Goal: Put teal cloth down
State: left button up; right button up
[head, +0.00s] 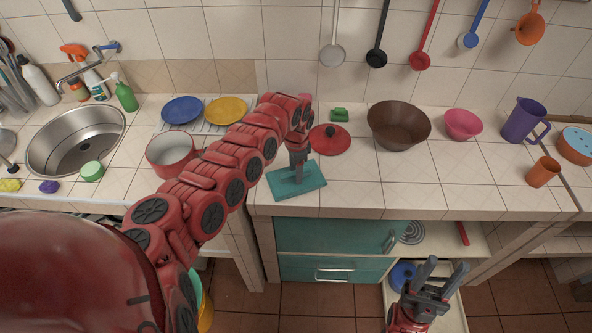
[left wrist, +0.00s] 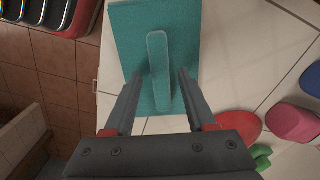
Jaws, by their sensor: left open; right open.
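The teal cloth (head: 312,185) lies flat on the tiled counter near its front edge, a rectangle with a raised ridge along its middle. My left gripper (head: 298,178) is right over it, pointing down, and hides part of it. In the left wrist view the cloth (left wrist: 185,40) shows beyond the open fingers of the left gripper (left wrist: 160,76), with the ridge between them; I cannot tell whether they touch it. My right gripper (head: 441,270) is open and empty, in front of the lower shelves.
A red lid (head: 330,140) and green block (head: 340,115) lie behind the cloth. A brown bowl (head: 398,128) and pink bowl (head: 462,124) stand to the right. A red pot (head: 172,160) stands left. The counter right of the cloth (head: 430,190) is clear.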

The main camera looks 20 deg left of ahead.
pick_arm(q)
jog(key=shift+w+r, duration=0.15)
jog(key=shift+r, duration=0.25)
notch_tip(320, 180, up, 11)
jog(key=b, duration=0.4)
jog(key=shift+r, duration=0.2)
jog(key=shift+d+f, duration=0.1)
